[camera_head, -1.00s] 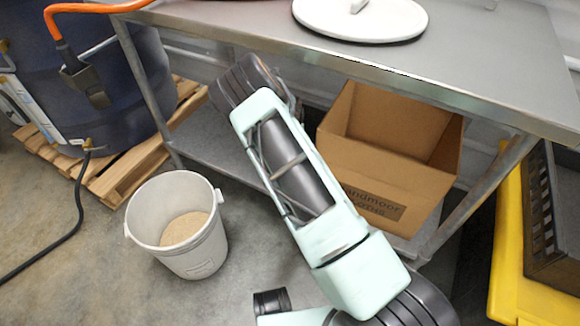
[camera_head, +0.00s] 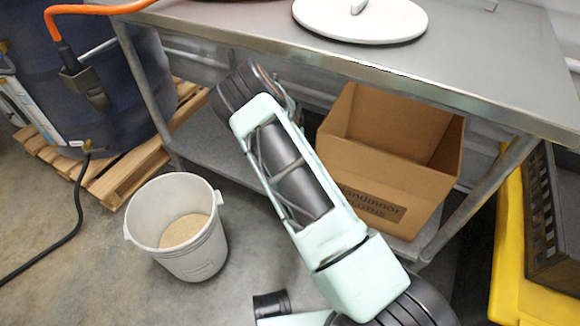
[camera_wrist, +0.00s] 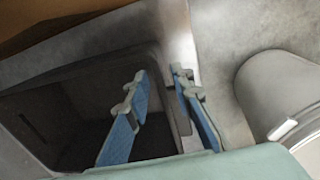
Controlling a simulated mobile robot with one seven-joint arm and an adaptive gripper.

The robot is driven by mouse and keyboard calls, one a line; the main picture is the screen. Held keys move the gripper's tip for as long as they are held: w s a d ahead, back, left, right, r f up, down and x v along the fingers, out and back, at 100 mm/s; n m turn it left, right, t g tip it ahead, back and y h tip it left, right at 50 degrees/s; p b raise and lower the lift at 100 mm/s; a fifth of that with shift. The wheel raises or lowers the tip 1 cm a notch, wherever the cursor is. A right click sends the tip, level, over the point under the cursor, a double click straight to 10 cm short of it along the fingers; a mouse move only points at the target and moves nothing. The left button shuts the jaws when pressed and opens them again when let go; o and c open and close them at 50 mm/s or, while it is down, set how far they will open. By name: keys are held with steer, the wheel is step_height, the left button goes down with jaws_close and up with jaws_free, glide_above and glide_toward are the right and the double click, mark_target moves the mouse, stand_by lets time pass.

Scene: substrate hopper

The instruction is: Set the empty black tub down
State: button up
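The black tub (camera_wrist: 62,105) fills the left and middle of the wrist view, and the part of its inside that shows looks empty. My gripper (camera_wrist: 160,75) is at its right-hand rim, with one blue-padded finger over the tub's inside and the other by the outside of the wall. A gap shows between the fingers, and they look parted rather than pressed on the wall. In the head view my arm hides the tub and the gripper. I cannot tell whether the tub's base rests on the shelf.
A cardboard box (camera_head: 372,170) stands on the lower shelf (camera_head: 212,146) of the steel table (camera_head: 475,60). A white bucket (camera_head: 190,262) with grainy material stands on the floor at left. A blue drum (camera_head: 100,110) is on a wooden pallet (camera_head: 128,172). A yellow container (camera_head: 510,240) is at right.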

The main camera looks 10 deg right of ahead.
step_height(320, 180, up, 7)
steer(key=p, duration=0.2)
steer(key=shift+s+a+r, duration=0.15)
steer(key=shift+s, duration=0.3)
